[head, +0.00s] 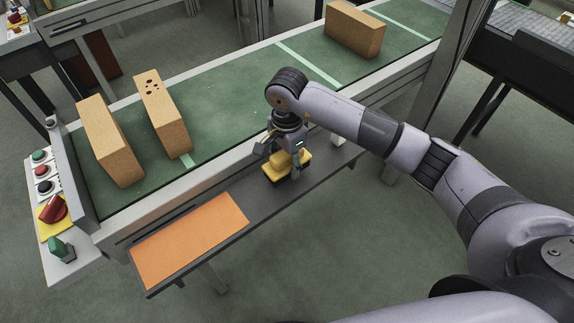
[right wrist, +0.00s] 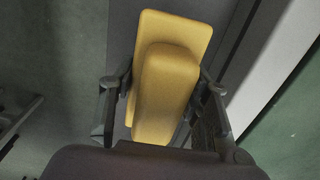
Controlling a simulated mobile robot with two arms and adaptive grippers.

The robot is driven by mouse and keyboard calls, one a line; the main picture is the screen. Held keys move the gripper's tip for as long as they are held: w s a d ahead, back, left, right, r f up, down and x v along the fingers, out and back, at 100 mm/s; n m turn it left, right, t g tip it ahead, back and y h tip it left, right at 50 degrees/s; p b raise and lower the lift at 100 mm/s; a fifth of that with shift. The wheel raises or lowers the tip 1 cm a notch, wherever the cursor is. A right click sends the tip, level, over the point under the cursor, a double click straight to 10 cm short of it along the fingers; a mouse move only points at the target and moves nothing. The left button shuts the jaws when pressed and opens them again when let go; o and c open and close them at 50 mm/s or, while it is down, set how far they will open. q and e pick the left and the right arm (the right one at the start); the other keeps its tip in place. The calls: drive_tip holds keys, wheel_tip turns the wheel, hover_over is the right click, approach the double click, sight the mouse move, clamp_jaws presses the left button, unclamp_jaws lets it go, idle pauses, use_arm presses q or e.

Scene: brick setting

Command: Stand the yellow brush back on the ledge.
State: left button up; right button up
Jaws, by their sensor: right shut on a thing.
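The yellow brush (head: 290,160) is at the dark grey ledge (head: 240,192) that runs along the front of the conveyor. Its dark underside is down, at or just above the ledge; I cannot tell if it touches. My right gripper (head: 283,158) comes down over it from above and is shut on it. In the right wrist view the brush (right wrist: 165,80) shows its yellow back and raised handle, with a finger of the right gripper (right wrist: 163,98) on each side. The brush looks upright. My left gripper is not in view.
An orange mat (head: 190,240) covers the ledge's left end. Bricks stand on the green conveyor (head: 225,115): two at left (head: 110,140), (head: 162,112) and one at the back (head: 355,30). A control panel (head: 50,200) with buttons is at far left. The ledge between mat and brush is clear.

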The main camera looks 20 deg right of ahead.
wheel_tip(320, 180, down, 2)
drive_tip(key=shift+f, duration=0.1)
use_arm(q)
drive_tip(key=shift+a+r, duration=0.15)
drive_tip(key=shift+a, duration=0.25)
use_arm(e)
drive_tip(key=shift+f, duration=0.2)
drive_tip(key=o, duration=1)
drive_tip(key=shift+r, duration=0.1)
drive_tip(key=shift+o, duration=0.2)
drive_tip(key=shift+r, duration=0.15)
use_arm(q)
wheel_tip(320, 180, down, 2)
drive_tip(key=shift+b, duration=0.95)
use_arm(e)
wheel_tip(320, 180, up, 12)
